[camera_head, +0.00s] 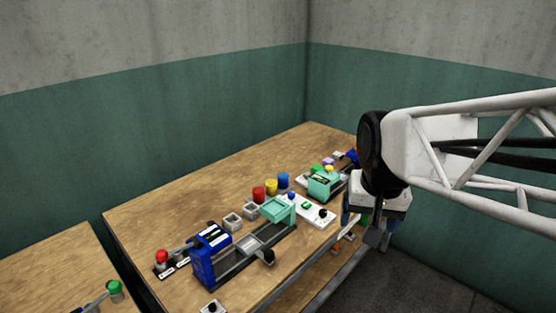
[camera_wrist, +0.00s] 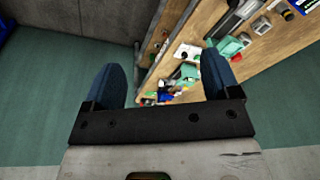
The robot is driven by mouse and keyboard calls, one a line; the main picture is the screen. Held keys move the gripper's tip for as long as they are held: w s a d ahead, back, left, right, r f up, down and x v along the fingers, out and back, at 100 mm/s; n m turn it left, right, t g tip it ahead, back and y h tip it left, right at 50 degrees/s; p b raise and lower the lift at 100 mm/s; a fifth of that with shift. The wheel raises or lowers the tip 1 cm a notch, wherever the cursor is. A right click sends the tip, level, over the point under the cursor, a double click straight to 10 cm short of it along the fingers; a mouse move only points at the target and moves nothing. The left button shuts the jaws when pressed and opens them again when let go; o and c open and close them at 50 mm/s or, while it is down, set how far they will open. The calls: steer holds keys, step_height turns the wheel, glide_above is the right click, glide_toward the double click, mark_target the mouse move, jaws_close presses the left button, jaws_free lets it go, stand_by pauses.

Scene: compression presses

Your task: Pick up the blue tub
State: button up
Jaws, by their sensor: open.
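The blue tub (camera_head: 283,180) is a small blue cylinder standing upright on the wooden table in the head view. It is at the right end of a short row beside a yellow tub (camera_head: 271,187) and a red tub (camera_head: 258,193). My gripper (camera_wrist: 160,65) is open and empty in the wrist view, its two dark blue fingers well apart. In the head view my gripper is right of the table's right edge, clear of the blue tub. I cannot make out the blue tub in the wrist view.
A blue and teal press (camera_head: 203,262) stands in front of the tubs. A second teal press (camera_head: 322,184) stands to their right, near my arm. Small grey open boxes (camera_head: 232,222) sit left of the tubs. The table's back left (camera_head: 180,200) is bare.

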steer(key=w+a+r+m, duration=0.15)
steer(key=w+m, duration=0.25)
steer(key=w, duration=1.4)
steer(key=m+g, duration=0.2)
steer(key=m, duration=0.9)
glide_above(283, 175)
steer(key=f, duration=2.8)
steer(key=shift+s+d, duration=0.1)
steer(key=shift+s, duration=0.25)
steer(key=shift+w+f+m, duration=0.3)
steer(key=shift+w+f, duration=0.05)
steer(key=shift+f, duration=0.2)
steer(key=shift+f, duration=1.25)
steer(key=shift+f, duration=0.1)
